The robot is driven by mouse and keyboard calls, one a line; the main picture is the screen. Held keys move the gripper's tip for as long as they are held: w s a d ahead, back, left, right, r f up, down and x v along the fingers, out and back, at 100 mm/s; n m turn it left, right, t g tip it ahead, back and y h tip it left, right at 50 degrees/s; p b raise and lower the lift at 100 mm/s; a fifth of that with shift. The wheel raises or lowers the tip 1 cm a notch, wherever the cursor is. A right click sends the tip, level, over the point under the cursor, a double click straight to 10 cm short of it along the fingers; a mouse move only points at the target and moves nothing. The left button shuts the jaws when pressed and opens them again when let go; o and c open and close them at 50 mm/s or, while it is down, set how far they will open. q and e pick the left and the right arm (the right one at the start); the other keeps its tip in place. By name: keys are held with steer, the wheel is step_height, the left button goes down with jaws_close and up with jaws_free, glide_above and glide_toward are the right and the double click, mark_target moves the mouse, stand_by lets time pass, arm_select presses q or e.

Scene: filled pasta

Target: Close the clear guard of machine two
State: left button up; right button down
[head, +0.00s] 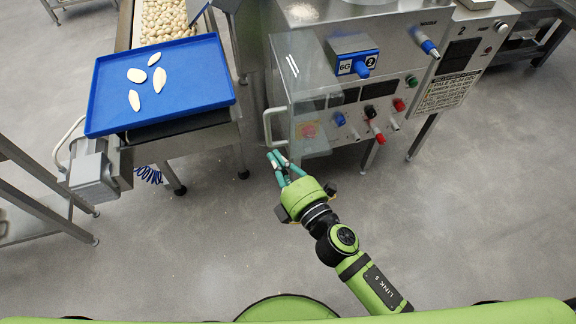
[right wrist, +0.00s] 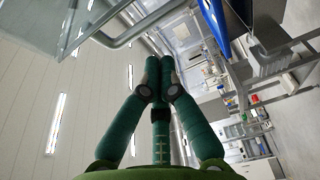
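Machine two (head: 375,110) is the steel cabinet at the upper middle of the head view, with a small blue-edged "6G" box and a digit badge on it. Its clear guard (head: 312,75) is a see-through panel swung out from the machine's left front. A pale bar handle (head: 268,126) is on the guard's left edge. My right gripper (head: 279,160), green with teal fingers, is just below the handle. Its fingertips look apart in the head view, with nothing between them. In the right wrist view, a grey bar (right wrist: 130,38) passes beyond the fingers. My left gripper is not in view.
A blue tray (head: 200,85) with several pale pieces sits on a conveyor stand to the left, its motor (head: 95,170) sticking out. Coloured knobs and plugs (head: 370,112) cover the machine's front. A second steel cabinet (head: 465,50) stands at right. The grey floor in front is clear.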

mark_target(285, 145)
steer(key=w, duration=0.1)
steer(key=w+d, duration=0.1)
steer(key=w, duration=0.1)
steer(key=w+p, duration=0.1)
steer(key=shift+w+d, duration=0.2)
steer(key=shift+d, duration=0.2)
steer(key=shift+d, duration=0.1)
